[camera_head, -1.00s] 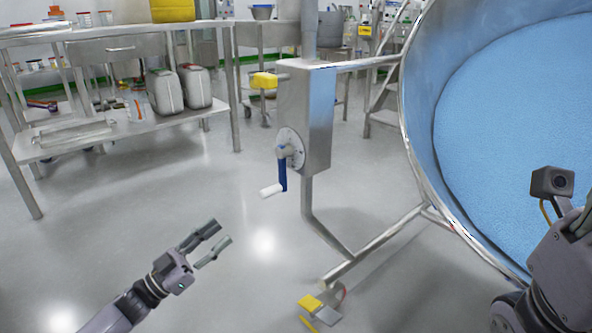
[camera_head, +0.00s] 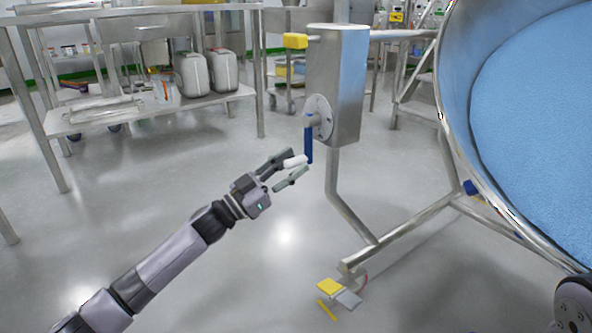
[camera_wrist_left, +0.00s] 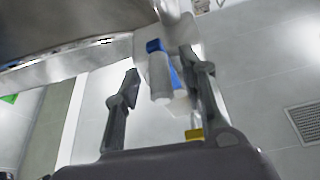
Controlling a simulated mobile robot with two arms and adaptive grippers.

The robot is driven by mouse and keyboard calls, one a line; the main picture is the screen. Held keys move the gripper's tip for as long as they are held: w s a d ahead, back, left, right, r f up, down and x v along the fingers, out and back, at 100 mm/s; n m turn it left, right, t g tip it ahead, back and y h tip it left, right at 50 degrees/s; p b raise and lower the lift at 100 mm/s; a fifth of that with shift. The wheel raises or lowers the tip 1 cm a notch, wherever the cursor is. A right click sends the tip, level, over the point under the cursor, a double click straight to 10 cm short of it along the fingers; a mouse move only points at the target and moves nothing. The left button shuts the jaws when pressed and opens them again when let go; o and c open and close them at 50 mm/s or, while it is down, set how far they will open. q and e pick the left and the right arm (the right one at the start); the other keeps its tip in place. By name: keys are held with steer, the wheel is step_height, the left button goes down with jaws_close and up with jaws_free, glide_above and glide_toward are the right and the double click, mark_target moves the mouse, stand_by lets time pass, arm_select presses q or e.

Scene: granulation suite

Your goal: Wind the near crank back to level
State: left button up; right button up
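The near crank has a blue arm (camera_head: 308,146) hanging downward from a round plate on the steel gearbox (camera_head: 337,85). Its white handle (camera_head: 294,161) sticks out toward the left at the arm's lower end. My left gripper (camera_head: 284,171) is open, with its fingers on either side of the white handle in the head view. In the left wrist view the handle (camera_wrist_left: 160,77) and blue arm (camera_wrist_left: 177,76) show between the two spread fingers (camera_wrist_left: 160,90); contact cannot be told.
A large steel vessel with a blue inside (camera_head: 535,110) fills the right side. A steel frame leg (camera_head: 400,232) and a yellow and grey foot pedal (camera_head: 332,288) are on the floor below. A bench with grey canisters (camera_head: 192,74) stands at the back left.

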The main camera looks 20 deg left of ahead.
arm_select(q)
steer(key=shift+x, duration=0.8)
steer(key=shift+c, duration=0.2)
jaws_close()
